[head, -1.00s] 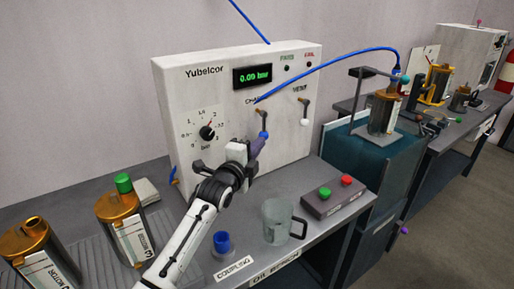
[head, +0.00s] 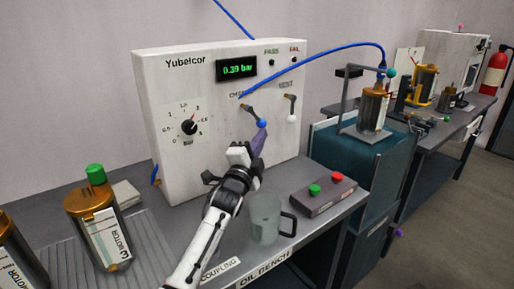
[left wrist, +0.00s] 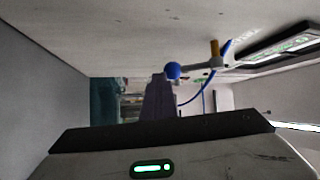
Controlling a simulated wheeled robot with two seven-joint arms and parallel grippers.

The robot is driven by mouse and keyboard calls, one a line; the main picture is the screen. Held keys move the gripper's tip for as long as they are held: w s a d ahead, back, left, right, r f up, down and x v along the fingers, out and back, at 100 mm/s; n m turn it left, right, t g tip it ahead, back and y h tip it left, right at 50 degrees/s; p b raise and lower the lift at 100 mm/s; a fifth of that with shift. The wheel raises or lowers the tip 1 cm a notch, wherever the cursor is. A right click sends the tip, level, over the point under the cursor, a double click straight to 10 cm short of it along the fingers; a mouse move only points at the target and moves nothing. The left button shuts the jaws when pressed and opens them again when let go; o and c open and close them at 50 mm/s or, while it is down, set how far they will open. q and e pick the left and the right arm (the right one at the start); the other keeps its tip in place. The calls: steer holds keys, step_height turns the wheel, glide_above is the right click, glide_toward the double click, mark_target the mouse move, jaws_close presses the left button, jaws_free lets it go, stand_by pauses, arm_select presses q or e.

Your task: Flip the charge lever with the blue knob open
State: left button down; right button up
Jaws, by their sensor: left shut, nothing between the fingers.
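The charge lever's blue knob (head: 262,123) is on the white panel (head: 220,150) under a partly hidden label. Its arm slants down to the right from its pivot (head: 244,107). My left gripper (head: 260,141) is shut and empty, with its purple fingers just below the knob. In the left wrist view the blue knob (left wrist: 173,71) shows close to the end of the dark fingers (left wrist: 158,98). I cannot tell whether they touch. My right gripper is not in view.
The vent lever with a white knob (head: 292,118) hangs down to the right. The display (head: 237,68) reads 0.39 bar. A clear mug (head: 265,220) and a button box (head: 323,194) stand on the bench in front. A blue hose (head: 330,53) arches to the right.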

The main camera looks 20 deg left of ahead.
arm_select(q)
steer(key=shift+w+d+r+b, duration=0.2)
steer(key=shift+w+d+r, duration=0.15)
steer(key=shift+w+r, duration=0.25)
steer(key=shift+w+d+r+b, duration=0.15)
steer(key=shift+w+d+r, duration=0.2)
steer(key=shift+w, duration=0.4)
steer(key=shift+w+d+r+b, duration=0.2)
steer(key=shift+w+d+r, duration=0.15)
steer(key=shift+w+r, duration=0.25)
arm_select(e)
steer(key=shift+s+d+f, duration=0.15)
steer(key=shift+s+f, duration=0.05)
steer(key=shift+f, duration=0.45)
arm_select(q)
steer(key=shift+f, duration=0.15)
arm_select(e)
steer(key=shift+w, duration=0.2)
arm_select(q)
steer(key=r+p+v, duration=0.1)
steer(key=r+v, duration=0.1)
steer(key=v, duration=1)
steer(key=shift+s+p, duration=0.4)
steer(key=shift+s, duration=0.3)
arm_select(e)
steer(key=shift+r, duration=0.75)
arm_select(q)
steer(key=shift+d+r, duration=0.1)
steer(key=shift+r, duration=0.05)
